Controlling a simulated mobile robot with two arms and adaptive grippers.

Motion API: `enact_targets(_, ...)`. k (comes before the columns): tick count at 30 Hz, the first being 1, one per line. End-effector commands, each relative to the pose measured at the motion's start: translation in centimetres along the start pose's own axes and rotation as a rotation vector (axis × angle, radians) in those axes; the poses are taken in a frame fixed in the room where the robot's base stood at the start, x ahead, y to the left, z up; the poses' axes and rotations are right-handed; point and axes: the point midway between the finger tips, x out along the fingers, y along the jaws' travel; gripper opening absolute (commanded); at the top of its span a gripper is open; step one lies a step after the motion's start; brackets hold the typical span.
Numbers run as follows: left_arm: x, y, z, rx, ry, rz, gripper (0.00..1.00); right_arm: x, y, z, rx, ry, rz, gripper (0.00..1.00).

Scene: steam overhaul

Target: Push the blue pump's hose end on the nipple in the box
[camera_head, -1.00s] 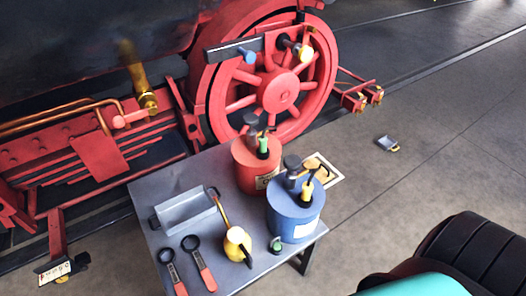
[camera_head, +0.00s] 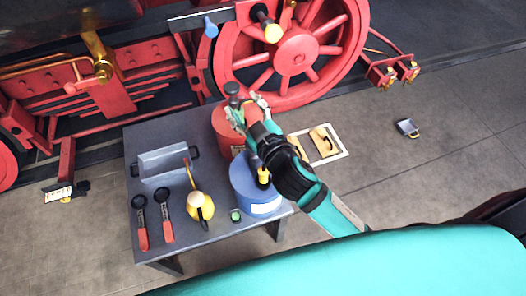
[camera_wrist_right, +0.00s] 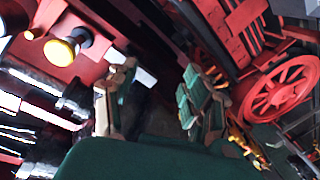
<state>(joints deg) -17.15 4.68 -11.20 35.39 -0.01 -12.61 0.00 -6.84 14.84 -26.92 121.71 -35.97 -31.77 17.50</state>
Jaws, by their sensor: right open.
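The blue pump (camera_head: 258,198) stands on the grey table, at the right end of the tabletop. A yellow piece on a black part (camera_head: 264,176) shows at its top; I cannot tell whether it is the hose end. My right arm crosses above the pump and hides part of its top. My right gripper (camera_head: 248,106) is over the red pump (camera_head: 222,143), beyond the blue one. In the right wrist view the gripper (camera_wrist_right: 158,100) has its fingers apart with nothing between them. I cannot make out the nipple or its box. My left gripper is not in view.
The table (camera_head: 190,238) also holds a grey tray (camera_head: 139,172), a yellow oil can (camera_head: 200,208), two red-handled tools (camera_head: 142,238) and a small green item (camera_head: 236,215). The red locomotive wheel (camera_head: 297,55) stands behind.

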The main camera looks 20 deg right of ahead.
Motion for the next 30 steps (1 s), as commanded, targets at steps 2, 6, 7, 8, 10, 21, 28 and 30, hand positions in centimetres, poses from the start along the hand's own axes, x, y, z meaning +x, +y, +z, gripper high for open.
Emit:
enact_targets(2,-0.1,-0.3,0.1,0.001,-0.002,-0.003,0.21,1.1,-1.6,-6.4,-0.11,0.254,-0.047,0.5)
enact_targets(6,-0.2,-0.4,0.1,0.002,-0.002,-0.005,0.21,-1.1,-8.3,-15.3,-0.372,0.715,-0.255,0.5)
enact_targets(7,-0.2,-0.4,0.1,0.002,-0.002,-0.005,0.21,-2.0,-10.2,-16.2,-0.439,0.801,-0.32,0.5)
enact_targets(8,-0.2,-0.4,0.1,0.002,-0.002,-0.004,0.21,-3.0,-12.0,-16.7,-0.512,0.879,-0.392,0.5)
enact_targets(10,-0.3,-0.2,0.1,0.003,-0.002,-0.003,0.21,-5.4,-16.2,-15.9,-0.695,1.027,-0.583,0.5)
enact_targets(21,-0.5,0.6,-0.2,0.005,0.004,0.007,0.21,-6.5,-13.9,7.7,-1.698,0.746,-1.632,0.5)
enact_targets(28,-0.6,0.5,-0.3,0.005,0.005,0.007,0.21,-4.7,-6.1,12.7,-1.917,0.366,-1.835,0.5)
enact_targets(30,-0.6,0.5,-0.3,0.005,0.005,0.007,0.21,-4.6,-5.1,13.2,-1.939,0.317,-1.855,0.5)
